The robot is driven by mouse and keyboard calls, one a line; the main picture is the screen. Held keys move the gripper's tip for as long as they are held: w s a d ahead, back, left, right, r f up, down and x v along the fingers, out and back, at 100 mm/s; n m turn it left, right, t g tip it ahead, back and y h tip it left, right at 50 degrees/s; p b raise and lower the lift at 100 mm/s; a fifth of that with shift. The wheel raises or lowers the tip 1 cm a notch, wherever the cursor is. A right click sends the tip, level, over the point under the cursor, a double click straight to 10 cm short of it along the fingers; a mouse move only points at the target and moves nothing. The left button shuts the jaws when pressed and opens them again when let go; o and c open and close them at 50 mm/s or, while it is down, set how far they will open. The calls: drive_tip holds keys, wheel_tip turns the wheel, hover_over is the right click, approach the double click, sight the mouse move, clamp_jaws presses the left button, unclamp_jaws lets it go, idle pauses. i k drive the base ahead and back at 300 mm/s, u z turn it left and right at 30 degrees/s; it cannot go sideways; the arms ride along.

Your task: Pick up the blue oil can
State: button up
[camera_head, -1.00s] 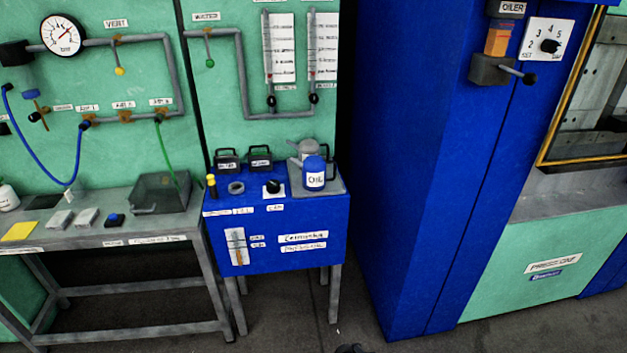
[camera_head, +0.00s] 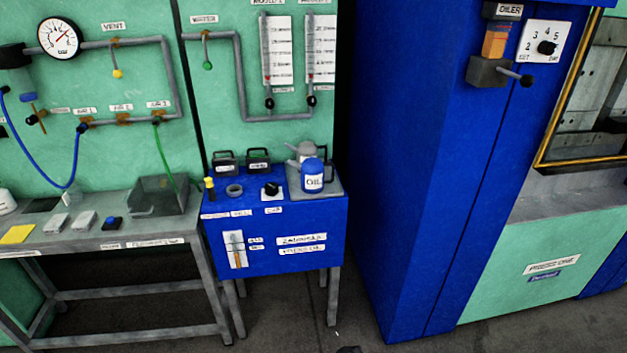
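The blue oil can (camera_head: 313,177) stands upright at the right end of the top of a blue cabinet (camera_head: 272,236). It has a white label reading OIL, and a dark handle shows at its right. My gripper is not clearly in view. Only a small dark shape shows at the bottom edge, and I cannot tell what it is.
A knob (camera_head: 272,189), a ring (camera_head: 235,190) and two dark handled items share the cabinet top. A grey table (camera_head: 110,234) stands at the left. A tall blue press (camera_head: 410,180) stands at the right. Dark floor lies in front of the cabinet.

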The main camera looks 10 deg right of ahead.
sight(312, 169)
drive_tip(key=k, duration=0.65)
drive_tip(key=u, duration=0.55)
drive_tip(key=i, duration=0.75)
drive_tip(key=u, duration=0.5)
drive_tip(key=i, duration=0.45)
drive_tip(key=u, duration=0.15)
